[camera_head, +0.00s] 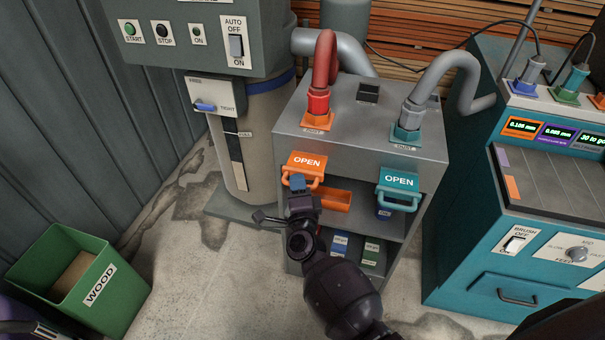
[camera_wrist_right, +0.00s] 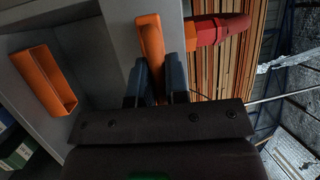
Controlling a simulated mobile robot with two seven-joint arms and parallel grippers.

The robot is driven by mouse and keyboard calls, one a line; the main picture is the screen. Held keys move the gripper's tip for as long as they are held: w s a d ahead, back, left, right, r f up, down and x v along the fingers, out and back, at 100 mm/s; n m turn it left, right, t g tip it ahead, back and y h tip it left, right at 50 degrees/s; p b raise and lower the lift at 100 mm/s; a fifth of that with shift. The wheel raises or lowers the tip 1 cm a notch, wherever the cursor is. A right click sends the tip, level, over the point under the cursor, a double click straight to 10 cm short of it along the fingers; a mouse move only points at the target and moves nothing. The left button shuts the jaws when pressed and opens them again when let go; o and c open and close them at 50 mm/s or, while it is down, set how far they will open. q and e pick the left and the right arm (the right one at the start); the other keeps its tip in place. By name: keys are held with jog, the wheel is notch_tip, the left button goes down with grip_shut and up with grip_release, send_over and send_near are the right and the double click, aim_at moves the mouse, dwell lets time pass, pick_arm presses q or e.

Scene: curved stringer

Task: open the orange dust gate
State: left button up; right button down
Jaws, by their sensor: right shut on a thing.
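The orange dust gate (camera_head: 306,162) is a plate marked OPEN on the front of the grey cabinet, under the red hose. Its orange handle hangs at its lower edge. My right gripper (camera_head: 298,184) is at the left part of this handle. In the right wrist view the orange handle (camera_wrist_right: 150,42) runs between the two dark fingers of my right gripper (camera_wrist_right: 156,80), which are shut on it. The gripper hides part of the handle. My left gripper is not in view.
A teal gate (camera_head: 399,180), also marked OPEN, is to the right on the same cabinet (camera_head: 425,150). An orange bin (camera_head: 336,200) sits in the opening below. A teal machine (camera_head: 480,255) stands at right, a green WOOD bin (camera_head: 122,308) at left. The floor between is clear.

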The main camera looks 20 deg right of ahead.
jog(key=c, duration=1.4)
grip_release()
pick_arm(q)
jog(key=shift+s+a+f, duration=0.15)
pick_arm(e)
jog(key=shift+s, duration=0.1)
jog(key=v, duration=1)
jog(key=shift+s+a, duration=0.15)
jog(key=shift+s, duration=0.2)
jog(key=shift+f, duration=0.1)
